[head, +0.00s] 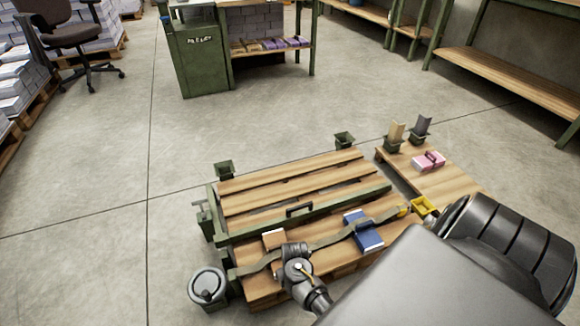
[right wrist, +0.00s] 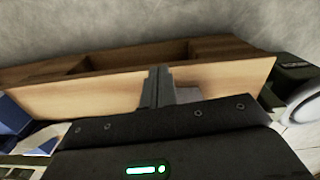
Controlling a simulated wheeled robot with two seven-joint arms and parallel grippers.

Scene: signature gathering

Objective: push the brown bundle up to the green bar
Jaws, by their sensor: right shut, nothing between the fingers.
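The brown bundle (head: 273,239) lies on the left of the near part of the wooden pallet, with a pale edge showing. Its near side is hidden behind my right wrist. The green bar (head: 345,204) runs slantwise across the slats just beyond it, with a dark handle at its middle. I cannot tell whether bundle and bar touch. My right gripper (head: 297,272) is low over the pallet at the bundle's near side. In the right wrist view its fingers (right wrist: 161,88) are shut and empty, pointing down beside a wooden plank (right wrist: 215,84). My left gripper is out of view.
A blue bundle (head: 364,233) lies right of the brown one. An olive strap (head: 330,239) crosses the near slats. A side board (head: 440,176) holds a pink bundle (head: 428,161) and a yellow tray (head: 424,206).

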